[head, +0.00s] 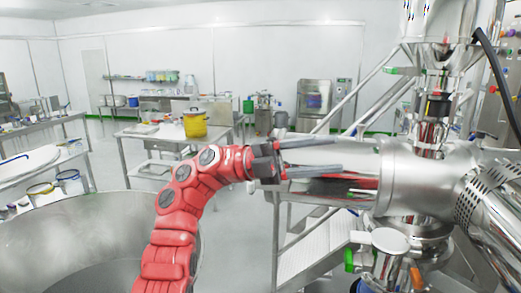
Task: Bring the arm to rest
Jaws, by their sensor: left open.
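My left arm is red and rises from the lower middle of the head view, bending to the right. Its left gripper (312,157) is at the middle of the view, with two grey fingers pointing right. The fingers are apart and nothing is between them. The gripper shows in front of a large shiny steel machine; I cannot tell how much room lies between them. My right gripper is not in view.
The steel machine (415,182) with pipes and valves fills the right side. Metal steps (318,248) stand below it. A large round steel vessel (75,240) is at lower left. A yellow pot (195,124) stands on a steel table (150,130) behind.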

